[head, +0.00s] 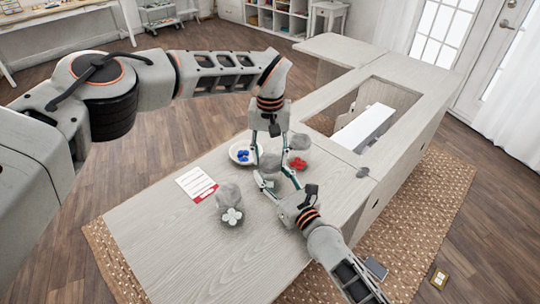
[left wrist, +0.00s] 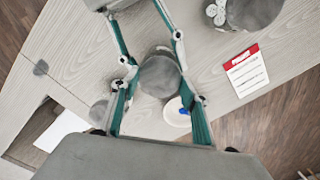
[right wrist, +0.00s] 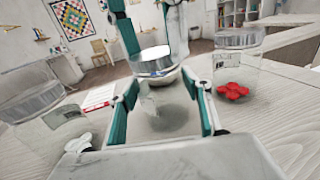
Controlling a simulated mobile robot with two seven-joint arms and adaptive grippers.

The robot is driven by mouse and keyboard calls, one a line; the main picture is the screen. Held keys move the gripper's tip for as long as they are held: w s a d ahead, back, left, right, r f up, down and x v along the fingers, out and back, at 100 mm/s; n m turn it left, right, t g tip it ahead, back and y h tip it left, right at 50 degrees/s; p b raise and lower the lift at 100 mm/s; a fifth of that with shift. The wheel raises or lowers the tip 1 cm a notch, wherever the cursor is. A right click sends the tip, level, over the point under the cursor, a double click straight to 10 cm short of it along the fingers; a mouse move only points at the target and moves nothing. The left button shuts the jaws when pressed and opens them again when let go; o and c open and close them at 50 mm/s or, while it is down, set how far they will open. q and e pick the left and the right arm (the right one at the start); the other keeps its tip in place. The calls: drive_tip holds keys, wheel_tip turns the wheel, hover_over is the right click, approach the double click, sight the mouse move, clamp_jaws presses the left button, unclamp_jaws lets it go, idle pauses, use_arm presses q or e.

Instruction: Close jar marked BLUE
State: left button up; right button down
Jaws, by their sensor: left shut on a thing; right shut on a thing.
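A glass jar (right wrist: 168,118) stands on the table, and my right gripper (head: 271,174) is shut around its body. The right gripper also shows in the left wrist view (left wrist: 150,50). My left gripper (head: 270,155) points down from above and is shut on a round grey lid (left wrist: 160,75) at the jar's top. Whether the lid is fully seated is unclear. The jar's label and contents are hidden. Blue buttons (head: 243,155) lie on a white plate (head: 233,148) just behind and left of the jar.
A lidded jar with red buttons (head: 298,164) stands close on the right. A lidded jar with white buttons (head: 232,216) stands at the front left. A red-headed card (head: 195,184) lies left. The table (head: 160,230) is clear at the front left; an opening lies at its back right.

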use_arm(q)
drive_tip(key=o, duration=0.7)
drive_tip(key=shift+c, duration=0.2)
drive_tip(key=shift+r, duration=2.3)
drive_tip(key=shift+c, duration=0.3)
